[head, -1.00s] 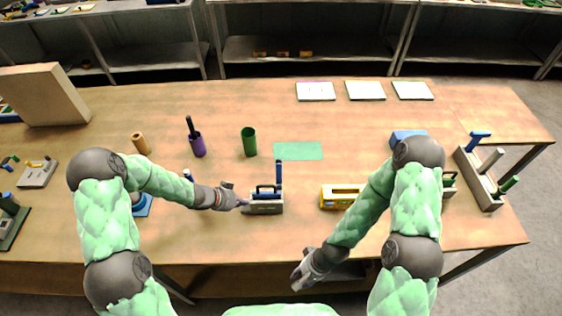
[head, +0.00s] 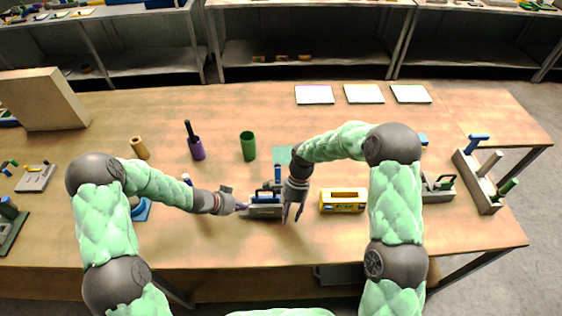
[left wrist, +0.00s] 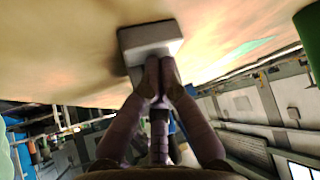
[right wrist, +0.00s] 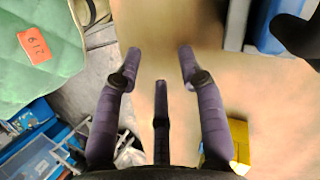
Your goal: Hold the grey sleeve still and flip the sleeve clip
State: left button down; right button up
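The grey sleeve (head: 262,211) is a low grey block on the table, with a dark green handle and blue parts on top. The sleeve clip (head: 277,174) seems to be the upright blue piece at its right end, partly behind my right gripper. My left gripper (head: 241,208) is at the sleeve's left end. In the left wrist view its fingers (left wrist: 159,65) are together against the sleeve (left wrist: 150,37); I see nothing pinched between them. My right gripper (head: 292,216) is just right of the sleeve, pointing down. Its fingers (right wrist: 158,55) are spread and empty.
A yellow block (head: 343,200) stands close to the right. A green cup (head: 248,146) and a purple cup (head: 197,150) stand behind left. A grey peg rack (head: 477,182) is far right. The table in front is clear.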

jog(key=w+d+r+m+t+y, duration=0.25)
jog(key=w+r+m, duration=0.45)
jog(key=w+r, duration=1.1)
send_near(278, 175)
jog(key=shift+t, duration=0.35)
jog(key=a+f, duration=0.2)
jog(key=f, duration=0.1)
jog(key=w+a+f, duration=0.1)
jog(key=f, duration=0.1)
jog(key=shift+w+f, duration=0.1)
jog(key=shift+f, duration=0.15)
jog(key=shift+c, duration=0.3)
grip_shut()
